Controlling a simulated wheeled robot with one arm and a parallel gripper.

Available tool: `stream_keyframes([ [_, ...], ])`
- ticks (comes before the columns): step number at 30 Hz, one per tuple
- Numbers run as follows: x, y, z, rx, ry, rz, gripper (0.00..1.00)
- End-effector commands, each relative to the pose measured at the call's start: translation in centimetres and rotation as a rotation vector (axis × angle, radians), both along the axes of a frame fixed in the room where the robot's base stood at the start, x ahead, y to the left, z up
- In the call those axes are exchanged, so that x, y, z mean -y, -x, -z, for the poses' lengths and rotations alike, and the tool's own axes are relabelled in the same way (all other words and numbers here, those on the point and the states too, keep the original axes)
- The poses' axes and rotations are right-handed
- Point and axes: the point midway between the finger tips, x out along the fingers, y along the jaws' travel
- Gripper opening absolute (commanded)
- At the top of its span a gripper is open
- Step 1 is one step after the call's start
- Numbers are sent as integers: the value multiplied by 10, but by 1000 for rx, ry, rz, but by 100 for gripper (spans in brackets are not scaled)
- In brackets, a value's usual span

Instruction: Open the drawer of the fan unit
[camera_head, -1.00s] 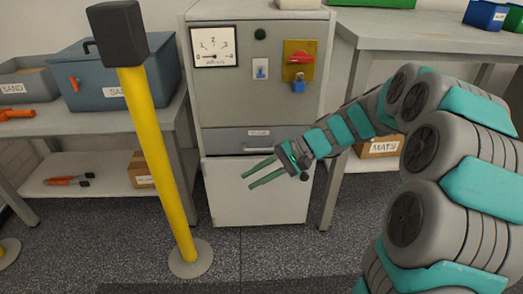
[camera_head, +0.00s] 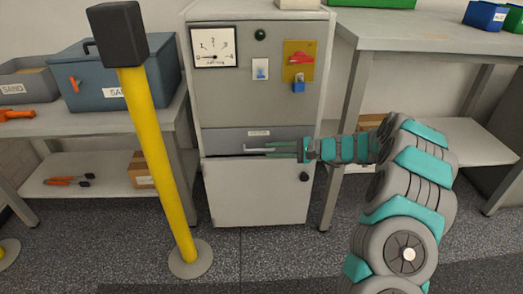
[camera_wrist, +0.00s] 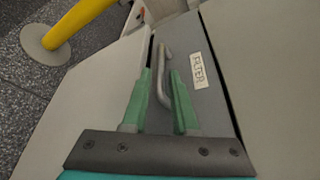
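The fan unit (camera_head: 228,100) is a grey cabinet with a gauge on its upper front. Its drawer (camera_head: 222,138) is a darker grey strip across the middle and looks shut. In the wrist view the drawer front (camera_wrist: 205,105) carries a label (camera_wrist: 198,70) reading FILTER and a pale bar handle (camera_wrist: 166,70). My gripper (camera_head: 266,150) is at the drawer, reaching in from the right. In the wrist view its green fingers (camera_wrist: 160,85) are apart, with the handle between them and visible space on the left finger's side. Contact with the handle cannot be told.
A yellow post (camera_head: 155,150) with a black top stands left in front of the unit. A shelf table (camera_head: 75,125) with a blue-grey sand box (camera_head: 120,75) is at left. Another table (camera_head: 430,35) stands right. A lower white panel (camera_head: 250,195) is below the drawer.

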Motion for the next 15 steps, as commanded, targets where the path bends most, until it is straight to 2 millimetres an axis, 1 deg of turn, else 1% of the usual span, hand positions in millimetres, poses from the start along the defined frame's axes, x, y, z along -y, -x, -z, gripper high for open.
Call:
stream_keyframes([
  [1, -9, -2, 2, -2, 0, -3, 27],
  [3, -19, -5, 4, -3, -1, -3, 27],
  [6, -29, -9, 7, -2, 1, -2, 27],
  [10, -38, -13, 10, -2, 2, -1, 27],
  [15, -41, -14, 10, -1, 2, 1, 27],
])
